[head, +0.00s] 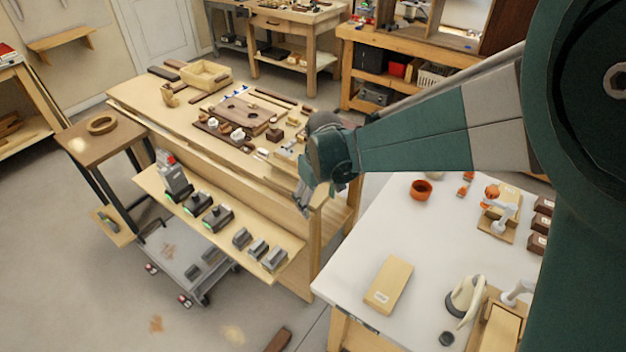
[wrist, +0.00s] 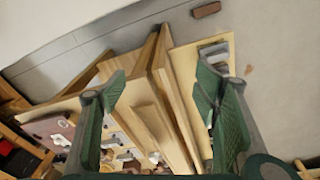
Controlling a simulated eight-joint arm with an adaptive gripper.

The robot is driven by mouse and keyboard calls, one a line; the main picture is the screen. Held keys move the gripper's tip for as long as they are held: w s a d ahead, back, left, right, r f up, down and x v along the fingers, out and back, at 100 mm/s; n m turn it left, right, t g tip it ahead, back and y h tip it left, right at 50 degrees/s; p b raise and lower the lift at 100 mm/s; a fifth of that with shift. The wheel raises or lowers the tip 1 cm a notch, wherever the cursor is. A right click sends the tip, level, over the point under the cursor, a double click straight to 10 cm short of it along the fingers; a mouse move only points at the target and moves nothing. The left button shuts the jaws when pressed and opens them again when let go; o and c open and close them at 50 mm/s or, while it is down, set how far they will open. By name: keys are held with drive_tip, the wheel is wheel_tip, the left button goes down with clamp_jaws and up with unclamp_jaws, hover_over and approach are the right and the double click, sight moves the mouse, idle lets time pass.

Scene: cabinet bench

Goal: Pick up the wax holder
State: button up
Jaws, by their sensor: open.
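My gripper (head: 305,198) hangs by the right end of the wooden workbench (head: 150,112), near the gap between it and the white-topped table. In the wrist view my gripper (wrist: 160,88) has its two green fingers wide apart, with nothing between them but the bench's edge and boards farther off. I cannot tell for sure which object is the wax holder. Small dark and pale pieces lie on the bench around a brown wooden board (head: 240,112). An orange round cup (head: 421,189) stands on the white table. My gripper touches none of these.
A lower shelf (head: 240,230) along the bench front carries several grey and black tools. The white table (head: 350,245) holds a wooden block (head: 388,285) and small devices. A wooden ring (head: 101,125) lies on a side stand. Open floor is at the left.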

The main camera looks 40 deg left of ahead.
drive_tip(key=s+a+f+n, duration=0.2)
drive_tip(key=s+a+f, duration=0.4)
drive_tip(key=a+f, duration=0.3)
drive_tip(key=n+g+h, duration=0.1)
drive_tip(key=n, duration=0.1)
hover_over(257, 244)
wheel_tip(257, 244, down, 7)
drive_tip(key=shift+a+f, duration=0.1)
drive_tip(key=shift+a, duration=0.05)
drive_tip(key=shift+f, duration=0.1)
drive_tip(key=shift+f, duration=1.2)
drive_tip(key=shift+f, duration=0.1)
drive_tip(key=shift+f+b, duration=0.8)
drive_tip(key=shift+f, duration=1.75)
drive_tip(key=shift+c, duration=0.7)
